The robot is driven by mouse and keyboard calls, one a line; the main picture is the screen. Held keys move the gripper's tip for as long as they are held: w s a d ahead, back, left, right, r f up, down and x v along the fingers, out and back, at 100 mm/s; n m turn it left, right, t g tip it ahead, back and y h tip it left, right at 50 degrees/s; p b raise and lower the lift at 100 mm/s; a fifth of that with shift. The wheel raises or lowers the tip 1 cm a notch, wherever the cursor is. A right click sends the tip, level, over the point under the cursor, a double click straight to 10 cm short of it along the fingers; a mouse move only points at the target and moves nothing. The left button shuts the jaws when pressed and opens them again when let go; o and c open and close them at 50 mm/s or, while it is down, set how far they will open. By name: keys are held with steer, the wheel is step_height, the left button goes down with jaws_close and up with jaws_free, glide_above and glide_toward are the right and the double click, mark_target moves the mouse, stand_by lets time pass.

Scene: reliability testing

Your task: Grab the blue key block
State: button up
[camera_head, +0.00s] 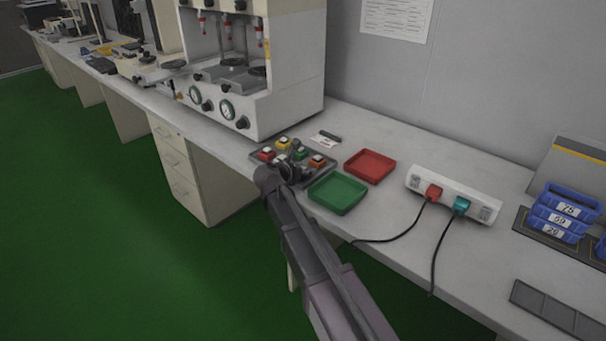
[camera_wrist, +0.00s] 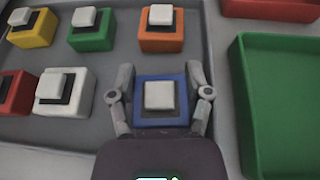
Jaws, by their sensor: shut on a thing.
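The blue key block (camera_wrist: 159,97), a blue square base with a white key cap, sits between the two fingers of my gripper (camera_wrist: 160,101) in the wrist view. The fingers are shut on its left and right sides. The block appears over the grey tray (camera_wrist: 114,63); I cannot tell whether it touches the tray floor. In the head view my gripper (camera_head: 292,163) is over the tray (camera_head: 264,157), and my arm hides the blue block there.
Orange (camera_wrist: 162,29), green (camera_wrist: 91,30), yellow (camera_wrist: 32,28), white (camera_wrist: 64,92) and red (camera_wrist: 12,92) key blocks stand in the tray. A green tray (camera_head: 338,194) and a red tray (camera_head: 370,166) lie to the right. A white machine (camera_head: 290,70) stands behind, left.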

steer(key=shift+r, duration=0.2)
step_height(320, 180, up, 3)
steer(key=p, duration=0.3)
steer(key=shift+s+r+p, duration=0.2)
steer(key=shift+r+p, duration=0.1)
steer(key=shift+p, duration=0.25)
steer(key=s+d+r, duration=0.1)
steer(key=s, duration=1.4)
steer(key=shift+s+d+p, duration=0.15)
steer(key=shift+s+p, duration=0.1)
steer(key=shift+p, duration=0.2)
steer(key=shift+r, duration=0.1)
